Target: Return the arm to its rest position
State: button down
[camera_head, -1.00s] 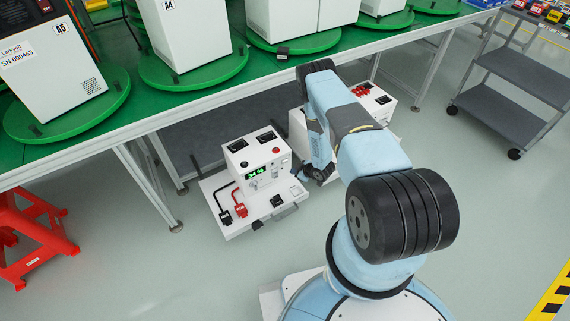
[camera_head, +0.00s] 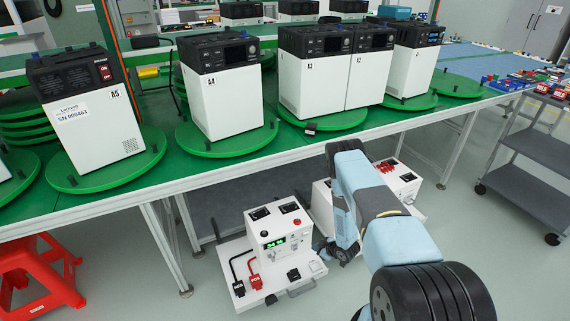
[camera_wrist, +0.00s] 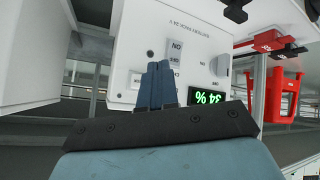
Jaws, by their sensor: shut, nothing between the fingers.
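My arm (camera_head: 397,238) reaches forward and down from the lower right, with its elbow high and its wrist low beside a white battery unit (camera_head: 277,265). In the wrist view my gripper (camera_wrist: 157,68) shows two blue fingers pressed together with nothing between them. They point at the white front panel of the unit, close to its switches (camera_wrist: 175,50) and the green 34 % display (camera_wrist: 209,97). I cannot tell whether the fingertips touch the panel. In the head view the fingers are mostly hidden behind the wrist.
A green-topped bench (camera_head: 228,161) stands ahead, with white-and-black devices (camera_head: 224,90) on green turntables. A second white unit (camera_head: 402,182) stands right behind my arm. A red stool (camera_head: 40,270) is at the left and a grey trolley (camera_head: 530,187) at the right. A red plug (camera_head: 253,276) sits on the unit's tray.

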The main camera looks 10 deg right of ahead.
jog(key=w+d+r+m+h, duration=0.1)
jog(key=w+r, duration=0.4)
jog(key=r, duration=0.4)
jog(key=w+d+r+h, duration=0.2)
jog(key=w+r, duration=0.2)
jog(key=r, duration=0.5)
jog(key=w+d+r+m+h, duration=0.1)
jog(key=w+r, duration=0.4)
jog(key=r, duration=0.4)
notch_tip(320, 180, up, 28)
jog(key=s+d+m+h, duration=0.1)
jog(key=s+m+h, duration=0.1)
jog(key=s+m, duration=0.1)
jog(key=s+a+r+m, duration=0.2)
jog(key=s+r+m, duration=0.2)
jog(key=s+r, duration=1.75)
jog(key=s+a+r, duration=0.1)
jog(key=s+r, duration=0.1)
jog(key=s, duration=0.6)
jog(key=s+a+r+m+g, duration=0.1)
jog(key=s+a+r, duration=0.1)
jog(key=s, duration=0.6)
jog(key=s+a+r+m+g, duration=0.1)
jog(key=s+r, duration=0.2)
jog(key=s, duration=0.5)
jog(key=shift+s+a, duration=0.25)
jog(key=shift+s, duration=0.15)
